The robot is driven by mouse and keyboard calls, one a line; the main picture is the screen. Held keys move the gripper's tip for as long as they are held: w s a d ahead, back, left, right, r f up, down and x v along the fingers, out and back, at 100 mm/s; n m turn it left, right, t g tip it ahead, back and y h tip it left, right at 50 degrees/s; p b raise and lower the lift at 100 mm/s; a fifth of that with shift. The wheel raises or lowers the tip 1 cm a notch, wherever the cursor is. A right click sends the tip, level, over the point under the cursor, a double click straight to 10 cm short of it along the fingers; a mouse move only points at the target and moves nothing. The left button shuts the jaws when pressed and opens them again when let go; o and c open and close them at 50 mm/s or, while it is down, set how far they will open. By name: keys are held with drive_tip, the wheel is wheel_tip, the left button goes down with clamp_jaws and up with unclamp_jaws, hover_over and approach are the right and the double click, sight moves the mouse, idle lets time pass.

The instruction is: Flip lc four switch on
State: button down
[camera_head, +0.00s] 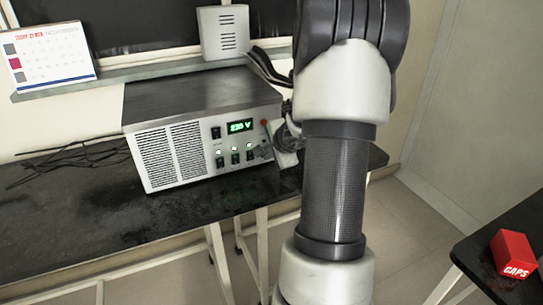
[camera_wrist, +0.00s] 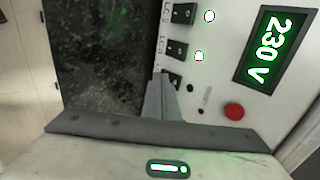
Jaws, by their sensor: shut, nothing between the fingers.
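A grey unit (camera_head: 205,135) with a green 230 V display stands on the dark bench; its front carries a row of black switches. The wrist view shows three switches, the nearest to my gripper (camera_wrist: 163,98) being the end switch (camera_wrist: 172,79). Its label is not readable, and my fingers cover part of it. The small lamp beside it looks dark, while the lamps of the other two switches are lit. My gripper is shut and empty, with its tip at or just beside the end switch; contact cannot be told. In the head view my gripper (camera_head: 273,148) is partly hidden by my arm.
A red button (camera_wrist: 234,111) sits on the panel near my fingers. The dark bench (camera_head: 120,222) is clear in front of the unit. Loose black cables (camera_head: 70,160) lie at its left. A red box (camera_head: 512,253) stands on another table at the right.

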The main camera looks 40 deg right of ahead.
drive_tip(key=shift+f, duration=0.1)
drive_tip(key=shift+w+f+b, duration=0.2)
drive_tip(key=shift+b, duration=0.3)
drive_tip(key=shift+s+r+p, duration=0.1)
drive_tip(key=shift+r+p, duration=0.15)
drive_tip(key=shift+p, duration=0.05)
drive_tip(key=shift+r, duration=0.1)
drive_tip(key=shift+r+p, duration=0.6)
drive_tip(key=shift+r, duration=0.1)
